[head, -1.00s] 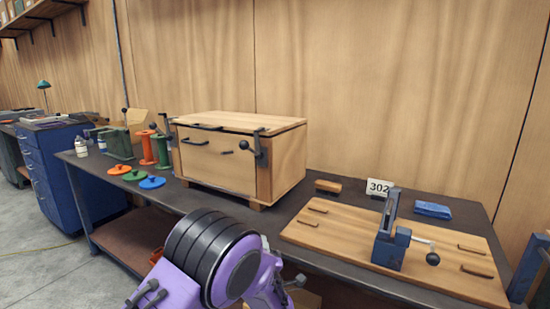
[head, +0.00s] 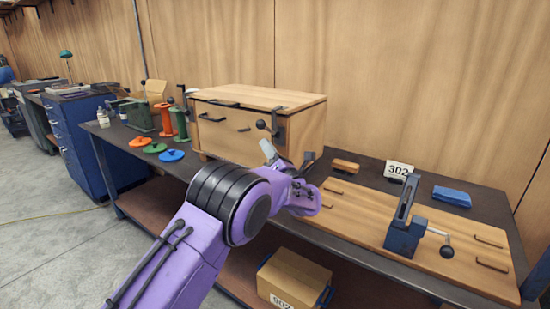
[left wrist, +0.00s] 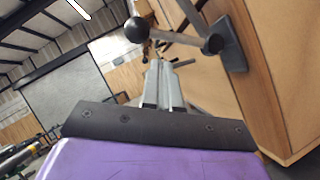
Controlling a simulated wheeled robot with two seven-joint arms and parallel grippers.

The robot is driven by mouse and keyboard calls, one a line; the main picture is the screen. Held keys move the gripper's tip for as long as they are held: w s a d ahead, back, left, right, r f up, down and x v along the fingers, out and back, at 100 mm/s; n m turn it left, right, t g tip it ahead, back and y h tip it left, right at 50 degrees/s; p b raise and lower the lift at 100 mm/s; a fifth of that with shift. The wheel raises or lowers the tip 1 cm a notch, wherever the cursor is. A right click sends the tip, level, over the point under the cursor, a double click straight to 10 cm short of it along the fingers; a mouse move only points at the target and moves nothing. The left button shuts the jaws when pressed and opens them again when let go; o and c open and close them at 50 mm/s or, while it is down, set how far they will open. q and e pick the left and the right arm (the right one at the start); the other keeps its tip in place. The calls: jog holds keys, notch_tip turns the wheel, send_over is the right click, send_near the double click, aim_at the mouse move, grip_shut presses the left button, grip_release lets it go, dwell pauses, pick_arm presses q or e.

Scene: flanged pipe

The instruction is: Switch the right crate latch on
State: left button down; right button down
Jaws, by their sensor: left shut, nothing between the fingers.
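The wooden crate (head: 225,135) stands on the dark workbench with its lid down. Its right latch (head: 276,124) is a dark bracket at the front right corner, with a lever ending in a black ball pointing left. In the left wrist view the latch's ball (left wrist: 137,29) and lever show beyond my fingers. My left gripper (head: 267,149) is just below and in front of the latch, fingers pointing up towards it. In the left wrist view the gripper (left wrist: 160,72) is shut and empty; I see no clear contact with the ball. My right gripper is not in view.
A left latch (head: 186,100) is at the crate's other front corner. A wooden board (head: 350,212) with a blue clamp (head: 404,236) is right. A cardboard box (head: 294,278) sits below.

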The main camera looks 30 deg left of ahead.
aim_at(268, 129)
pick_arm(q)
jog(key=shift+w+a+r, duration=0.1)
jog(key=shift+w+r, duration=0.65)
jog(key=shift+r, duration=0.2)
jog(key=shift+w+r+m+t+h, duration=0.3)
jog(key=shift+r+m, duration=0.35)
jog(key=shift+m, duration=0.05)
jog(key=shift+w+r+m+t+h, duration=0.1)
jog(key=shift+r+m+t+h, duration=0.25)
jog(key=shift+m, duration=0.35)
jog(key=shift+r, duration=0.15)
